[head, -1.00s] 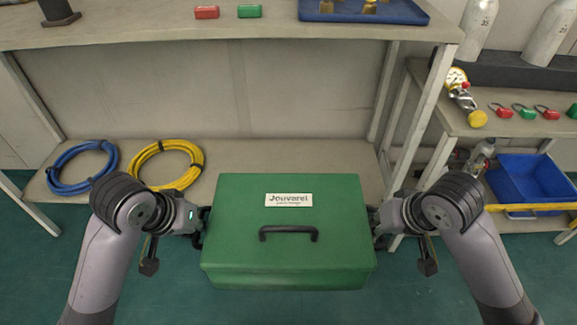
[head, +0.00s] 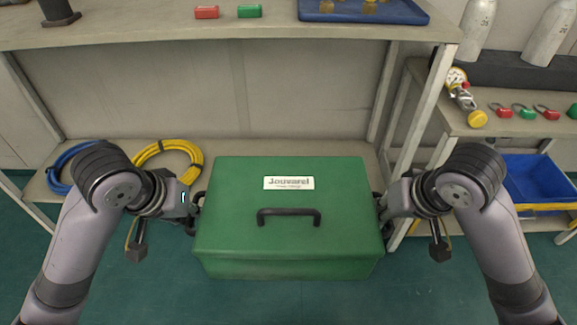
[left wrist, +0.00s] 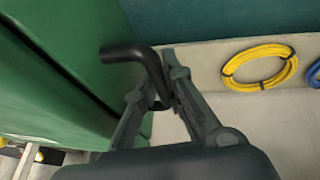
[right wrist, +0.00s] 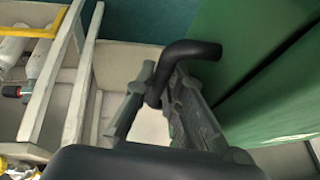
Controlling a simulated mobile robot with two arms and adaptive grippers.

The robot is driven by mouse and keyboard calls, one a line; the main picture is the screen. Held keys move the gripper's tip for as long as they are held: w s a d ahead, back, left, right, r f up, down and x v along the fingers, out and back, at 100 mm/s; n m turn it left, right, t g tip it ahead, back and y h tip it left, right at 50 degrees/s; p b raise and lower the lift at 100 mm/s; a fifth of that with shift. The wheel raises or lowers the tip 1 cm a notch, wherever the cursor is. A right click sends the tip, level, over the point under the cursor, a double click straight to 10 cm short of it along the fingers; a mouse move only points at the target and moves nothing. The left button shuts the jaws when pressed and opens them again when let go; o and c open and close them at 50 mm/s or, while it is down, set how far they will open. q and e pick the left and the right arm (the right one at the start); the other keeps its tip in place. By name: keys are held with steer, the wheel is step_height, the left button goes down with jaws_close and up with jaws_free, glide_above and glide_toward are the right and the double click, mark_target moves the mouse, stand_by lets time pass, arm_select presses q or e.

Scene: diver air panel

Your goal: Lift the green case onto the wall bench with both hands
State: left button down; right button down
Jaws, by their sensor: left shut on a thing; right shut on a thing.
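The green case (head: 290,235) is in the middle of the head view, level, with a white label and a black handle on its lid. It is held up in front of the bench, below the bench top. My left gripper (head: 193,203) is shut on the black handle at the case's left side; the left wrist view shows that handle (left wrist: 140,55) between the fingers. My right gripper (head: 384,207) is shut on the handle at the right side, and the right wrist view shows that handle (right wrist: 185,52) between the fingers. The wall bench (head: 140,36) stands behind the case.
On the bench top are a red block (head: 207,12), a green block (head: 249,11) and a blue tray (head: 400,12). The lower shelf holds a yellow hose coil (head: 180,155) and a blue one (head: 58,165). A side table (head: 510,125) with cylinders and tags stands right.

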arm_select(q)
steer(key=shift+r, duration=0.35)
arm_select(e)
steer(key=shift+r, duration=0.35)
